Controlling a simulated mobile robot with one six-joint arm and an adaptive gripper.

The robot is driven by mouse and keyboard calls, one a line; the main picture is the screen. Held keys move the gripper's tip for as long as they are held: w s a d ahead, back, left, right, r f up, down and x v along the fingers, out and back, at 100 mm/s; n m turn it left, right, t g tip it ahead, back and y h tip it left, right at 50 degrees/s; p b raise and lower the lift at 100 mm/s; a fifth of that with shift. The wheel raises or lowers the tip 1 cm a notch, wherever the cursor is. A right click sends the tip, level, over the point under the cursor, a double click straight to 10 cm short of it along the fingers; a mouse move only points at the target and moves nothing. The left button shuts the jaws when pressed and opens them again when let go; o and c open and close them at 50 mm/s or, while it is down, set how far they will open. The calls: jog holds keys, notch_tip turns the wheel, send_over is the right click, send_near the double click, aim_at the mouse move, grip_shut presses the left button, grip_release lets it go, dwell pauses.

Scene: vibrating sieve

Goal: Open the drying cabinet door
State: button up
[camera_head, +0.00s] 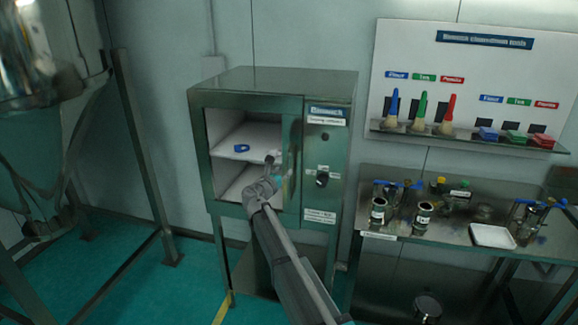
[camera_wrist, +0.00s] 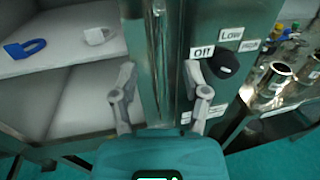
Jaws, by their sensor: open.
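The drying cabinet (camera_head: 275,82) is a steel box on legs against the wall. Its white interior shows at the left of its front; I cannot tell if a clear door pane covers it. A vertical metal bar or door edge (camera_wrist: 163,45) runs between the interior and the control panel in the wrist view. My gripper (camera_wrist: 158,76) is open, with one finger on each side of this strip. It also shows in front of the cabinet in the head view (camera_head: 277,172). Contact with the strip cannot be told.
A blue tag (camera_head: 241,148) lies on the upper shelf. A dark knob (camera_wrist: 224,64) sits on the panel right of my gripper. A steel bench (camera_head: 380,238) with jars stands at right. A metal frame (camera_head: 145,150) stands at left.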

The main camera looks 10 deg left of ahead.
aim_at(288, 166)
jog(key=shift+x, duration=2.7)
grip_shut()
